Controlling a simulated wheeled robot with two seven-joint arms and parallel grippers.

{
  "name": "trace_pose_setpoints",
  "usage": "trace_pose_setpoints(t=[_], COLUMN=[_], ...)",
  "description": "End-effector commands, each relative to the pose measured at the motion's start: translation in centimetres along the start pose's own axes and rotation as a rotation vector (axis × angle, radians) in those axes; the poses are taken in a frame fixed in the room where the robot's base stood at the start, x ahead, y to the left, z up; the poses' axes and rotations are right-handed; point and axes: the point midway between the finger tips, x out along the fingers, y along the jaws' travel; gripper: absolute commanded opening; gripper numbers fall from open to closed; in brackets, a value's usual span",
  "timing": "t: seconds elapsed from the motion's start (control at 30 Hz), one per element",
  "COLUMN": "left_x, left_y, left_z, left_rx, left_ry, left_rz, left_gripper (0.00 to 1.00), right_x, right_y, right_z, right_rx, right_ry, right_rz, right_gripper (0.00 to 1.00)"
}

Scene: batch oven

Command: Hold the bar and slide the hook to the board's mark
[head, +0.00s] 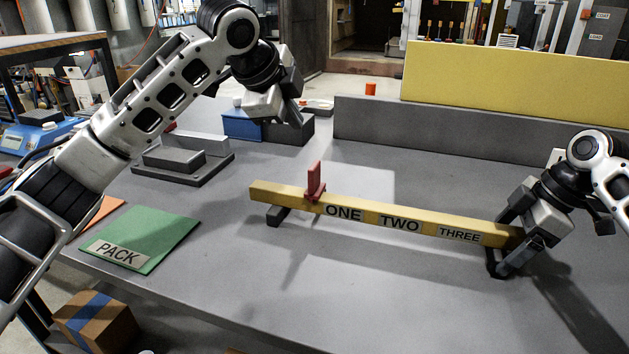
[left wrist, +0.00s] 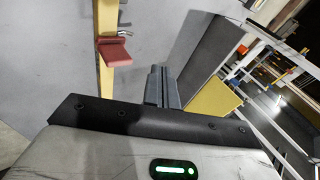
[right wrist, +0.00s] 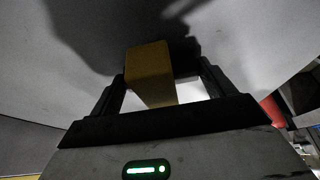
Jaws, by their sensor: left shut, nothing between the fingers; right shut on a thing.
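The yellow bar (head: 400,222) runs left to right across the table, labelled ONE, TWO and THREE. It also shows in the left wrist view (left wrist: 107,72). The red hook (head: 315,183) sits on the bar just left of ONE; it also shows in the left wrist view (left wrist: 115,50). My right gripper (head: 507,258) is shut on the bar's right end, and the right wrist view shows that end (right wrist: 149,62) between the fingers. My left gripper (head: 293,115) is shut and empty, raised above and behind the hook, apart from it.
A yellow board (head: 510,82) stands behind a grey ledge (head: 460,132); I see no mark on its visible face. A green PACK mat (head: 150,235), grey stepped blocks (head: 180,160) and a blue box (head: 241,125) lie left. The table in front of the bar is clear.

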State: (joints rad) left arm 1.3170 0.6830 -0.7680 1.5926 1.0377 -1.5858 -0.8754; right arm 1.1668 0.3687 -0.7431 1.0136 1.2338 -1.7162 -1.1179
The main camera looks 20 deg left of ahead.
Motion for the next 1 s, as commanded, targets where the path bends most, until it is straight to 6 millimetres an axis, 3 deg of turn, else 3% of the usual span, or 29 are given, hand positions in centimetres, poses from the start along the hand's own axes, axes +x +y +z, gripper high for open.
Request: trace_pose_setpoints(t=[0.27, 0.7, 1.0], left_x=[0.6, 5.2, 6.9], left_y=[1.8, 5.4, 6.7], left_z=[-0.2, 0.9, 1.2], left_rx=[0.096, 0.092, 0.092], left_ry=[-0.069, -0.065, -0.065], left_rz=[0.055, 0.055, 0.052], left_gripper=[0.00, 0.00, 0.00], right_x=[0.3, 0.3, 0.3], right_y=[-0.1, -0.1, 0.0], right_z=[0.2, 0.2, 0.2], right_rx=[0.003, 0.003, 0.004], right_ry=[-0.003, -0.003, -0.003], right_rz=[-0.003, -0.003, -0.003], right_gripper=[0.42, 0.42, 0.42])
